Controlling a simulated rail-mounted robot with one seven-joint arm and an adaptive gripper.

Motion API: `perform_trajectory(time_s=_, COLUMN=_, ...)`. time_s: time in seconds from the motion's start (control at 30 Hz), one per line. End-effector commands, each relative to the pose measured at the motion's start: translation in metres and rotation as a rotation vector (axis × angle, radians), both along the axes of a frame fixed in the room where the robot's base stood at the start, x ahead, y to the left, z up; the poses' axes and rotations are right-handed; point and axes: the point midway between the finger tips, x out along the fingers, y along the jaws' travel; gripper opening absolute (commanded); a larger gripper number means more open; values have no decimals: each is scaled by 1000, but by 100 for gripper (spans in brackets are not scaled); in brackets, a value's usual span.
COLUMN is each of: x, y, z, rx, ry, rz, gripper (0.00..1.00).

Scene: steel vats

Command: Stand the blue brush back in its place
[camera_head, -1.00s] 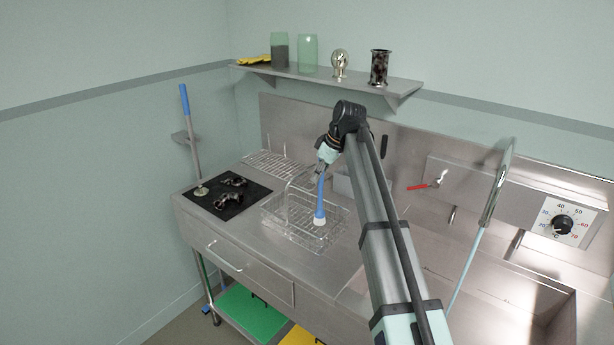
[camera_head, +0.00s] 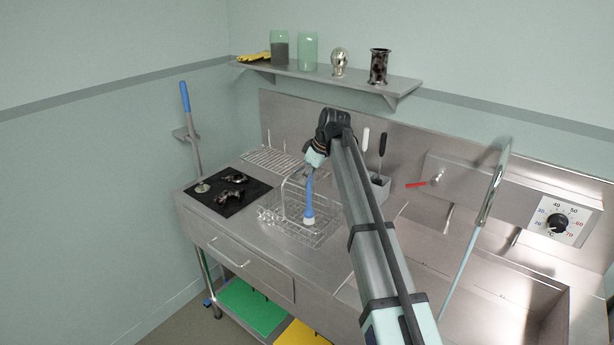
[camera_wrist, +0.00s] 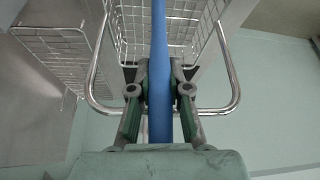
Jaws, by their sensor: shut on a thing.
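The blue brush (camera_head: 309,201) hangs roughly upright over the wire basket (camera_head: 270,213) on the steel counter, with its white head downward. My gripper (camera_head: 312,168) is shut on its handle, and the handle also shows between the fingers in the wrist view (camera_wrist: 160,65). I cannot tell whether the head touches the basket floor. A grey holder (camera_head: 381,188) stands at the back of the counter, right of the basket, with a white-handled and a black-handled tool upright in it; my arm hides part of it.
The basket's chrome handle (camera_wrist: 236,85) arches close around my gripper. A wire rack (camera_head: 268,158) lies behind the basket. A black mat (camera_head: 226,198) with dark metal parts is at left. A wall shelf (camera_head: 320,80) holds jars. Sinks are at right.

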Motion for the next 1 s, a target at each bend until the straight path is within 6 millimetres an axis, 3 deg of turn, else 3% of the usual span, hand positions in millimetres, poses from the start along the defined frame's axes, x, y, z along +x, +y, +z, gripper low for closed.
perform_trajectory(time_s=0.07, x=0, y=0, z=-3, rx=0, ry=0, rz=0, gripper=0)
perform_trajectory(time_s=0.1, x=0, y=0, z=-2, rx=0, ry=0, rz=0, gripper=31)
perform_trajectory(time_s=0.13, x=0, y=0, z=-2, rx=0, ry=0, rz=0, gripper=42)
perform_trajectory(time_s=0.6, x=0, y=-2, z=6, rx=1, ry=-1, rz=0, gripper=42)
perform_trajectory(time_s=1.0, x=-10, y=-28, z=71, rx=2, ry=-2, rz=0, gripper=42)
